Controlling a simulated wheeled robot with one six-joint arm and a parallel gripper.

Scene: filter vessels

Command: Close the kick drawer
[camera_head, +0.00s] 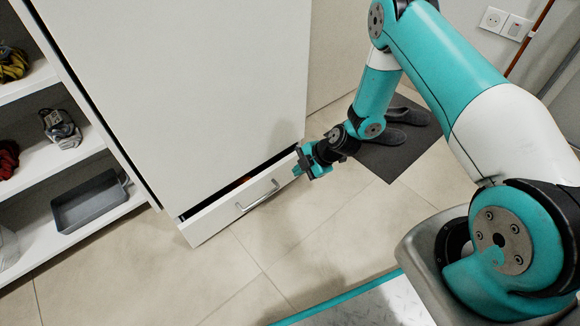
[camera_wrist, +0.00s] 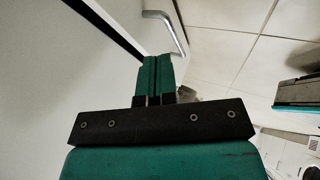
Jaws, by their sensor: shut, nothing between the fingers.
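The kick drawer (camera_head: 208,221) is a low white front with a metal bar handle (camera_head: 257,195) at the foot of a tall white cabinet (camera_head: 190,90). It stands out a little, and a dark gap shows along its top edge. My gripper (camera_head: 299,168) is at the right end of the drawer front, close to it; I cannot tell whether it touches. In the wrist view my gripper (camera_wrist: 158,62) has its two green fingers together with nothing between them. The handle (camera_wrist: 168,28) shows just beyond the fingertips in that view.
An open shelf (camera_head: 75,155) with a grey tray (camera_head: 90,203) and small items stands to the left. A dark mat (camera_head: 400,150) with grey shoes (camera_head: 405,115) lies behind my gripper on the right. The tiled floor (camera_head: 250,275) before the drawer is clear.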

